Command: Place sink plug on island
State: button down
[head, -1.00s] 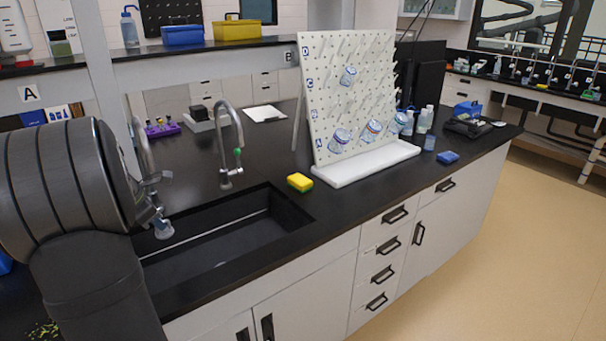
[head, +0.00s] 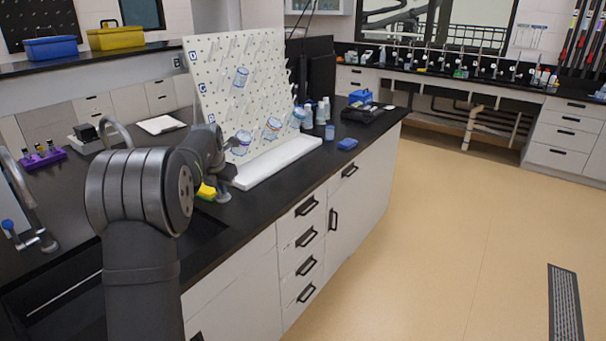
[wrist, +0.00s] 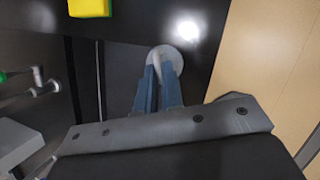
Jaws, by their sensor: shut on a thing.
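My gripper (head: 220,178) is over the black top of the island (head: 285,182), near its front edge. In the wrist view my gripper (wrist: 158,80) has its two blue fingers shut on the grey-white round sink plug (wrist: 164,58). The sink plug also shows below the gripper in the head view (head: 223,195). I cannot tell whether it touches the countertop. The black sink (head: 70,290) is to the left, partly hidden by my arm.
A yellow and green sponge (head: 206,192) lies just beside the gripper. A white pegboard drying rack (head: 225,110) with beakers stands behind it. A blue item (head: 347,143) lies farther right. The front strip of countertop between is clear.

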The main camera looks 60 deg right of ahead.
jog(key=s+d, duration=0.7)
jog(key=d, duration=0.3)
send_over(236, 214)
jog(key=shift+n, duration=0.3)
notch_tip(236, 214, down, 7)
jog(key=shift+r, duration=0.1)
jog(key=shift+f, duration=2.05)
jog(key=c, duration=1.9)
grip_release()
jog(key=shift+f, duration=0.1)
jog(key=o, duration=0.3)
jog(key=shift+o, duration=0.2)
jog(key=v, duration=1.2)
